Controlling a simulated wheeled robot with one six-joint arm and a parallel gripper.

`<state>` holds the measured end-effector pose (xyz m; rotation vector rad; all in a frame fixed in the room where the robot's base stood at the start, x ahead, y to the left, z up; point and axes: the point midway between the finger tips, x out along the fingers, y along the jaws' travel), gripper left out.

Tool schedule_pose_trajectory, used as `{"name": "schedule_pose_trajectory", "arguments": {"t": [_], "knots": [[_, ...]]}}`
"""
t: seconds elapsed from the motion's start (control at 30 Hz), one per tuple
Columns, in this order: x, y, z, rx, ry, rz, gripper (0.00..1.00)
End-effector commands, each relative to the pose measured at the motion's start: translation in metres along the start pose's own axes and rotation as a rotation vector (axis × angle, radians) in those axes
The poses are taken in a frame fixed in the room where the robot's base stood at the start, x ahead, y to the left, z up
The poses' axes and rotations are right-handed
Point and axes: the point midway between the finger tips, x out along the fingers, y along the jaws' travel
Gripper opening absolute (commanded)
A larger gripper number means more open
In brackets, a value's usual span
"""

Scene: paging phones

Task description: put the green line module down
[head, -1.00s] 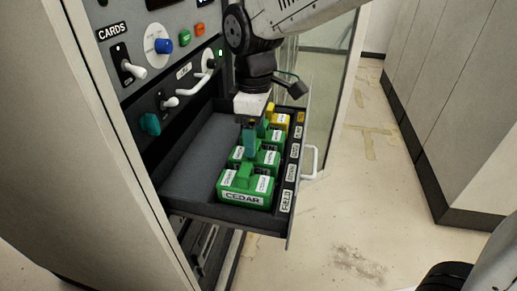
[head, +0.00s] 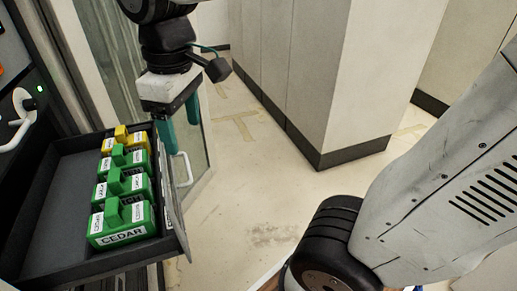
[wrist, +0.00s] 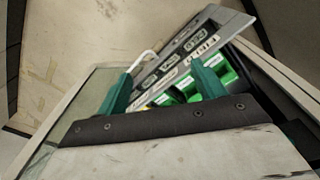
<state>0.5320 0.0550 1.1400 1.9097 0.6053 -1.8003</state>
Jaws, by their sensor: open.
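Several green line modules stand upright in a row in the open drawer (head: 45,215). The nearest green module (head: 122,224) is labelled CEDAR, with two more green modules (head: 122,186) and (head: 128,158) behind it. A yellow module (head: 122,137) is at the far end of the row. My gripper (head: 180,138) is open and empty, to the right of the drawer in the head view. In the wrist view its two teal fingers (wrist: 160,85) are spread apart, with green modules (wrist: 222,72) partly hidden behind them.
The drawer front has labels and a white handle (head: 183,170). A glass panel (head: 105,60) stands behind the drawer. Pale cabinets (head: 300,70) are at the back. The floor (head: 240,210) to the right of the drawer is clear.

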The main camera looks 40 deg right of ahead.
Motion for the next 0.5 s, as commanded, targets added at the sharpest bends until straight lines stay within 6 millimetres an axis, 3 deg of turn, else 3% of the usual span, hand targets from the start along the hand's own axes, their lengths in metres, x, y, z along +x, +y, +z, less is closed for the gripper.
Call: {"name": "schedule_pose_trajectory", "arguments": {"t": [0.03, 0.2, 0.37, 0.5], "knots": [[0.001, 0.004, 0.030, 0.115, 0.015, 0.009, 0.69], [0.017, 0.004, 0.101, 0.432, 0.039, 0.025, 0.69], [0.030, 0.003, 0.136, 0.597, 0.051, 0.033, 0.69], [0.033, 0.003, 0.144, 0.640, 0.053, 0.035, 0.69]]}}
